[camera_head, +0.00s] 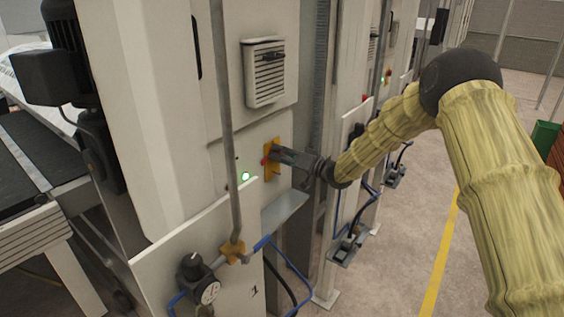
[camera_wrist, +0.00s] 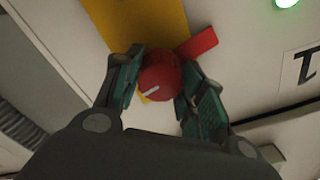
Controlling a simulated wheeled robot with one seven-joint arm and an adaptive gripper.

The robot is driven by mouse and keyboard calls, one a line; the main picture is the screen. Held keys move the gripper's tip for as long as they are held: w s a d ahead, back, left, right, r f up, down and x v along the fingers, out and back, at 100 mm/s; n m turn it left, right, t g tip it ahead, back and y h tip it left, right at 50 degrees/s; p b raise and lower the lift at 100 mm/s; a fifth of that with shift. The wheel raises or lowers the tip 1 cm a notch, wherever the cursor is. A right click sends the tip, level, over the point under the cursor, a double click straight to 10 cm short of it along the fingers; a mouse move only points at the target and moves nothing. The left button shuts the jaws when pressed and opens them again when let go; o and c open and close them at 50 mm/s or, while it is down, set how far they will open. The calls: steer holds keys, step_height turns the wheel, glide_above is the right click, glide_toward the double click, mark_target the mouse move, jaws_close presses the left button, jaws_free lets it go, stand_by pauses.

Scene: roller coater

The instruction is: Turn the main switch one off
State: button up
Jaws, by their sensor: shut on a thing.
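The main switch one is a red rotary knob (camera_wrist: 160,80) on a yellow plate (camera_wrist: 145,22) in the wrist view. A red piece (camera_wrist: 197,43) sticks out behind the knob toward the upper right, and a short white mark shows on the knob's face. In the head view the yellow plate (camera_head: 270,160) is on the white machine panel, mostly covered by my gripper. My gripper (camera_wrist: 159,84) has its two green-padded fingers on either side of the knob and is shut on it. The gripper (camera_head: 272,156) also shows in the head view, reaching the panel from the right.
A lit green lamp (camera_head: 245,176) sits left of the switch and also shows in the wrist view (camera_wrist: 287,2). A grey vertical pipe (camera_head: 228,120) runs left of the lamp. A metal ledge (camera_head: 285,210) juts out below my gripper. Open floor (camera_head: 410,240) lies to the right.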

steer(key=n+b, duration=0.2)
steer(key=f+n+b, duration=0.1)
steer(key=b, duration=0.1)
steer(key=shift+n+b, duration=0.35)
steer(key=shift+n, duration=0.05)
steer(key=n+b, duration=0.4)
steer(key=b, duration=0.1)
steer(key=shift+n, duration=0.3)
steer(key=n+b, duration=0.4)
steer(key=b, duration=0.1)
steer(key=n+b, duration=0.3)
steer(key=shift+r, duration=0.25)
steer(key=o, duration=1)
steer(key=shift+r, duration=0.15)
